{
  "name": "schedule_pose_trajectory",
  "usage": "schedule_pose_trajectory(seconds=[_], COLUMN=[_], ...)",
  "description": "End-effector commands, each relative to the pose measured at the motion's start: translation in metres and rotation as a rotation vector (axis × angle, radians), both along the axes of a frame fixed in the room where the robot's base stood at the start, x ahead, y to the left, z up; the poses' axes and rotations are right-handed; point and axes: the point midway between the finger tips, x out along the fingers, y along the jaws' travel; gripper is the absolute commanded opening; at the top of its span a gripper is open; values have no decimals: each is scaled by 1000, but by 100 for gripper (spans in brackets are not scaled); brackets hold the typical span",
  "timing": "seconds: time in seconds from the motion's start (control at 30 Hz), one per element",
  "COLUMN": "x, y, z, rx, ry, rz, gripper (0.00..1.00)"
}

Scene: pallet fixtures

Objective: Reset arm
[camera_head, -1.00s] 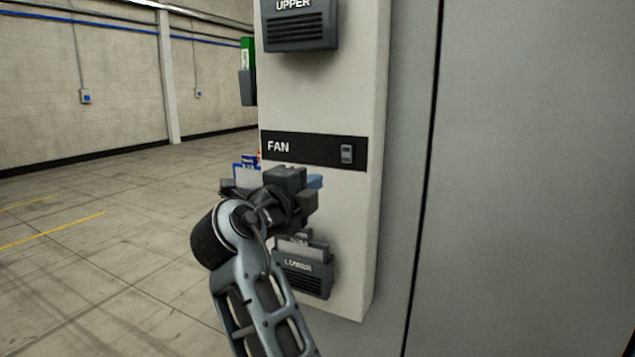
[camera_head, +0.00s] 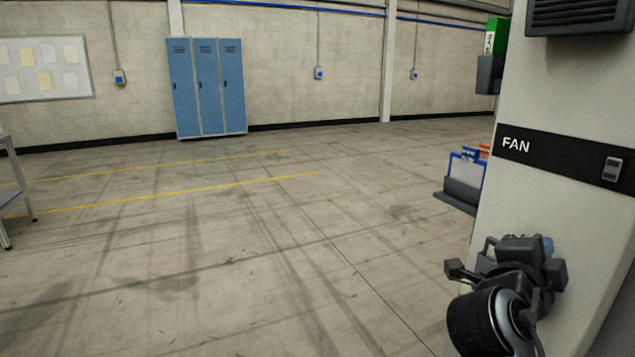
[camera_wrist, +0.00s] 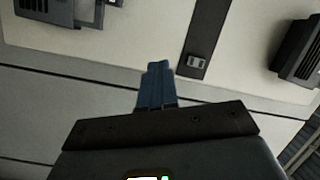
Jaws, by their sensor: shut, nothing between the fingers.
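My gripper (camera_wrist: 156,68) shows in the wrist view as blue fingers closed together, with nothing between them. In the head view my wrist and forearm are at the lower right, in front of the pale panel, and the fingertips are mostly hidden behind the wrist. The panel (camera_head: 545,215) carries a black strip labelled FAN (camera_head: 515,144) with a small grey switch (camera_head: 612,168). The switch also shows in the wrist view (camera_wrist: 196,62), apart from the fingers and to their right.
A dark vented box (camera_head: 580,14) is on the panel's upper part. A grey holder (camera_head: 461,192) with blue and white items juts from the panel's left side. Blue lockers (camera_head: 208,88) and a pinboard (camera_head: 45,68) are at the far wall. The floor (camera_head: 250,250) to the left is clear.

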Motion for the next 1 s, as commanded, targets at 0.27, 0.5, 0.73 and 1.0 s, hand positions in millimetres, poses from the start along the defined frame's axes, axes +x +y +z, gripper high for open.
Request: schedule_pose_trajectory(seconds=[0.27,0.5,0.73,1.0], x=[-52,-120,-201,-299], y=[31,66,101,137], z=[-87,-139,-161,-148], rx=[-224,-405,-567,-734], ry=[372,584,700,748], rz=[313,572,787,960], gripper=[0,0,0,0])
